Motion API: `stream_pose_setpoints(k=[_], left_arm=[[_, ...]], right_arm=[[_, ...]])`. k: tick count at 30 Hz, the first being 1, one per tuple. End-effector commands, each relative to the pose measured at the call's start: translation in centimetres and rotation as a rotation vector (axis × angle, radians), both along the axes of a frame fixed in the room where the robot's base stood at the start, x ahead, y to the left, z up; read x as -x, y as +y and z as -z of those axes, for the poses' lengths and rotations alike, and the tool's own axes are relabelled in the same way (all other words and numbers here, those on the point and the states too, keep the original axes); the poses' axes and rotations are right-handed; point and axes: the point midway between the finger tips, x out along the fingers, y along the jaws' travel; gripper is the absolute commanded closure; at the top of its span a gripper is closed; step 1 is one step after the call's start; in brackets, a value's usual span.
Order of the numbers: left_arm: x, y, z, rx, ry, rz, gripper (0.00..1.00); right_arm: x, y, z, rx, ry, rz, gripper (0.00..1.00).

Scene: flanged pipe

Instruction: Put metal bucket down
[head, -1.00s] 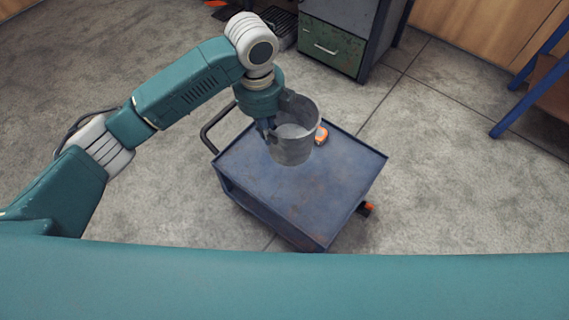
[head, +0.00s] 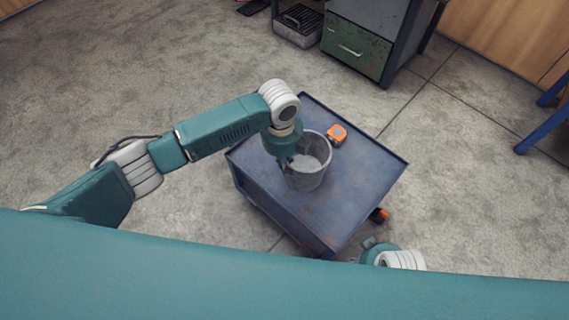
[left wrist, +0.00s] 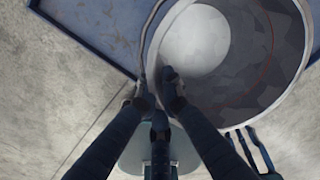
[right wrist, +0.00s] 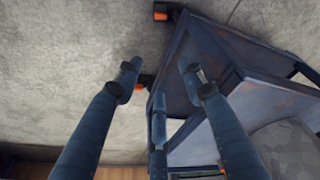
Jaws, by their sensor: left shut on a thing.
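The grey metal bucket (head: 307,176) is upright over the middle of the blue cart's top (head: 362,190). I cannot tell for sure whether its base touches the top. My left gripper (head: 287,161) is shut on the bucket's wall at its left side. In the left wrist view the fingers (left wrist: 156,92) pinch the near rim, and the bucket's open inside (left wrist: 255,75) shows beyond them. My right gripper (right wrist: 160,82) is open and empty near the cart's edge (right wrist: 178,62). In the head view only part of it shows at the bottom.
An orange tape measure (head: 337,133) lies on the cart top behind the bucket. The cart's right and front areas look clear. A green-drawered cabinet (head: 355,50) and a dark crate (head: 298,26) stand on the floor behind.

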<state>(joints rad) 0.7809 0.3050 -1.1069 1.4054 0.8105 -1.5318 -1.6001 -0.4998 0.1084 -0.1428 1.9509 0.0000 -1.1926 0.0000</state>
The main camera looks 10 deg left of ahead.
Motion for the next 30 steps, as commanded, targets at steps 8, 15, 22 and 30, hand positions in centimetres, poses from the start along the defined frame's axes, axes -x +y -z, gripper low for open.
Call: stream_pose_setpoints(k=[8, 15, 22, 30], left_arm=[[-0.1, -0.1, 0.0, 0.001, -0.002, 0.000, 1.00], [0.0, 0.0, 0.3, 0.000, -0.001, 0.000, 0.76], [0.0, 0.0, 0.2, 0.000, -0.001, 0.000, 0.76], [-0.1, 0.2, -3.4, 0.001, -0.004, 0.001, 0.76]], right_arm=[[0.1, 0.0, 0.0, 0.000, 0.002, 0.000, 0.60], [0.0, 0.0, -0.1, 0.000, 0.001, 0.000, 0.60], [0.0, 0.0, -0.1, 0.000, 0.001, 0.000, 0.60], [0.8, -0.1, 2.4, 0.002, 0.020, -0.003, 0.60]])
